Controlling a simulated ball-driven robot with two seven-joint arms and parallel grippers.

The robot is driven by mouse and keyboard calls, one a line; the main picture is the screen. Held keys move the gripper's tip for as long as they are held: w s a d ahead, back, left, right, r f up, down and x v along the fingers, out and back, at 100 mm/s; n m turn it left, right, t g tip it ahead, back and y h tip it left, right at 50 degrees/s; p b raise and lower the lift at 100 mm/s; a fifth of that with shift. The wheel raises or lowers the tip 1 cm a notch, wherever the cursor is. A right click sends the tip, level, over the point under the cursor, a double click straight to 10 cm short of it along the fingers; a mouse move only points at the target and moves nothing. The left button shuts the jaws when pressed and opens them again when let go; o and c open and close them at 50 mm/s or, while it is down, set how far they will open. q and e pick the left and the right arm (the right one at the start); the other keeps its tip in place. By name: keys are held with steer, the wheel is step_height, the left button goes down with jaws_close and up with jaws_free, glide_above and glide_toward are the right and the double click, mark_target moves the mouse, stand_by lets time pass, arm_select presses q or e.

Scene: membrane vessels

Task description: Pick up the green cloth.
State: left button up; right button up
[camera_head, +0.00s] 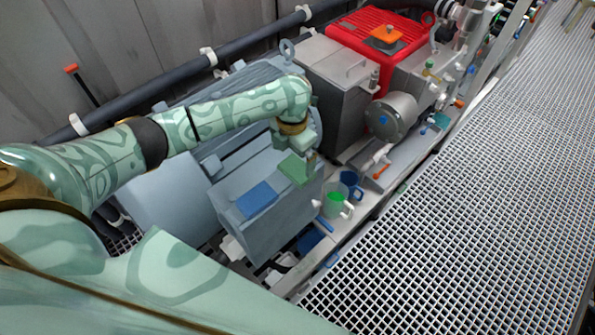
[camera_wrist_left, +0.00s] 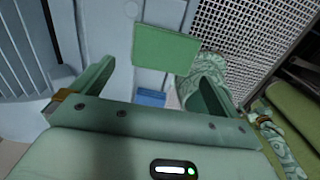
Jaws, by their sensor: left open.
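The green cloth (camera_head: 295,169) is a small flat green rectangle on top of the blue-grey box-shaped housing (camera_head: 255,222), near its back right corner. In the left wrist view the green cloth (camera_wrist_left: 166,48) lies flat, just past the fingertips and between their lines. My left gripper (camera_head: 300,148) is just above and behind the cloth, with nothing held. In the left wrist view the two fingers of my left gripper (camera_wrist_left: 155,82) stand wide apart. I cannot tell the exact gap between the fingertips and the cloth. My right gripper is not seen.
A blue cloth (camera_head: 257,199) lies on the same housing, left of the green one. A clear jug (camera_head: 336,203) with green contents and a blue cup (camera_head: 351,183) stand right of the housing. A grey box (camera_head: 335,85) rises behind. White grating (camera_head: 455,190) lies at the right.

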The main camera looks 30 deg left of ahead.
mark_target(294, 169)
arm_select(q)
steer(key=shift+f, duration=0.55)
step_height(294, 169, down, 4)
steer(key=shift+w+d+f+b, duration=0.15)
steer(key=shift+f+b, duration=0.1)
steer(key=shift+b, duration=0.85)
steer(key=shift+r, duration=0.15)
steer(key=c, duration=0.7)
